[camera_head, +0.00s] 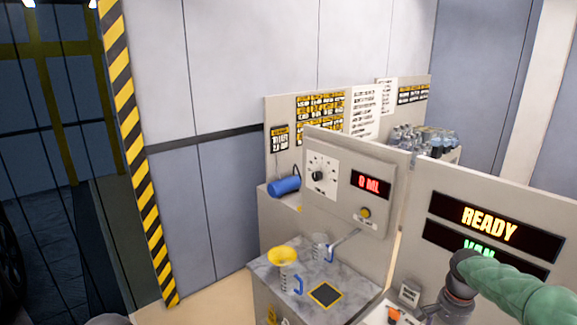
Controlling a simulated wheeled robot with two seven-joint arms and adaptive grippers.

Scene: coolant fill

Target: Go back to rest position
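My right arm comes in from the lower right, with a green link and a dark wrist. The dark end of my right gripper (446,305) points down in front of the panel and is cut off by the bottom edge. Its fingers cannot be made out, so I cannot tell whether it is open or shut or holds anything. My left gripper is not in view. Only a small grey rounded shape shows at the bottom edge on the left.
A marbled counter (262,283) holds a jug with a yellow funnel (283,256), a clear jug (320,246) and a dark square pad (325,294). Behind are a dispenser reading "0 ML" (371,185), a blue cylinder (284,187) and bottles (425,140). A "READY" sign (489,222) stands right.

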